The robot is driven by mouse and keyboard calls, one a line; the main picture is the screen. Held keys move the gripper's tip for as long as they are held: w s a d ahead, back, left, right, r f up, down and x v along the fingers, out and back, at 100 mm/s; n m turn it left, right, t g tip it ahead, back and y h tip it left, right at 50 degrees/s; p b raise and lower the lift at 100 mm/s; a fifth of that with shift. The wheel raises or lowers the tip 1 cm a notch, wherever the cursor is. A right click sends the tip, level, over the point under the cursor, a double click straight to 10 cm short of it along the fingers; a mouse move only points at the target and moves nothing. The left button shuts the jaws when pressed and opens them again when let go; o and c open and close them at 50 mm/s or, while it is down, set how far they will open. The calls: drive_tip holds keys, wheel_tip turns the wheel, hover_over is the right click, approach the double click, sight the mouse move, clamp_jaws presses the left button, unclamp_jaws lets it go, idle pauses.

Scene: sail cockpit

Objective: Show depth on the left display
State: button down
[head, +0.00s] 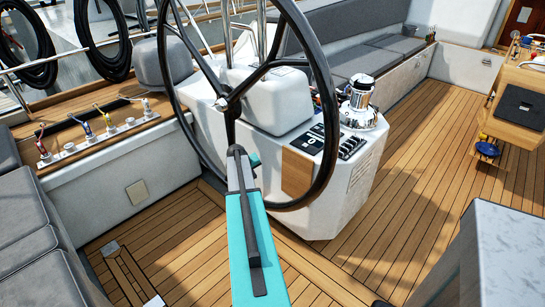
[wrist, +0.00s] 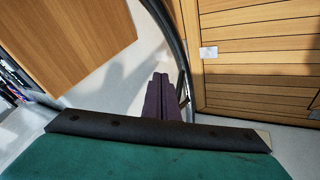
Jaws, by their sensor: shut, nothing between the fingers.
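No display face shows clearly in either view, so I cannot tell what the left display reads. The white steering console (head: 345,195) stands behind a large black wheel (head: 334,115). A dark panel with buttons or switches (head: 350,147) is on the console's sloping top. It shows partly at the left edge of the wrist view (wrist: 14,82). My gripper (wrist: 163,78) is shut and empty, its dark fingers close to the wheel rim (wrist: 180,60) in the wrist view. In the head view my teal arm reaches toward the wheel's lower part; the fingertips are not clear there.
A chrome winch (head: 360,95) stands on the console's right. A wood panel (head: 297,172) covers part of its side. Grey cushions (head: 40,225) lie at left, with coloured rope clutches (head: 88,130) above. A wooden table (head: 518,100) is at right. The teak floor (head: 430,130) right of the console is clear.

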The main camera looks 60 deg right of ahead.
drive_tip(key=a+f+n+y, duration=0.1)
drive_tip(key=a+f, duration=0.5)
drive_tip(key=a, duration=0.7)
drive_tip(key=w+a+f+n+g+y, duration=0.15)
drive_tip(key=a+f, duration=0.35)
drive_tip(key=a, duration=0.8)
drive_tip(key=a+f+n+y, duration=0.15)
drive_tip(key=a+f, duration=0.45)
drive_tip(key=a, duration=0.7)
drive_tip(key=s+a+f+n+g+y, duration=0.1)
drive_tip(key=s+a+f+g, duration=0.1)
drive_tip(key=s+a, duration=0.9)
drive_tip(key=s+a+f+n+g+y, duration=0.1)
drive_tip(key=s+a+f+n+g, duration=0.1)
drive_tip(key=s+a, duration=0.9)
drive_tip(key=a, duration=0.6)
drive_tip(key=shift+s+a+f+g, duration=0.35)
drive_tip(key=shift+s+a+f, duration=0.05)
drive_tip(key=shift+s, duration=0.1)
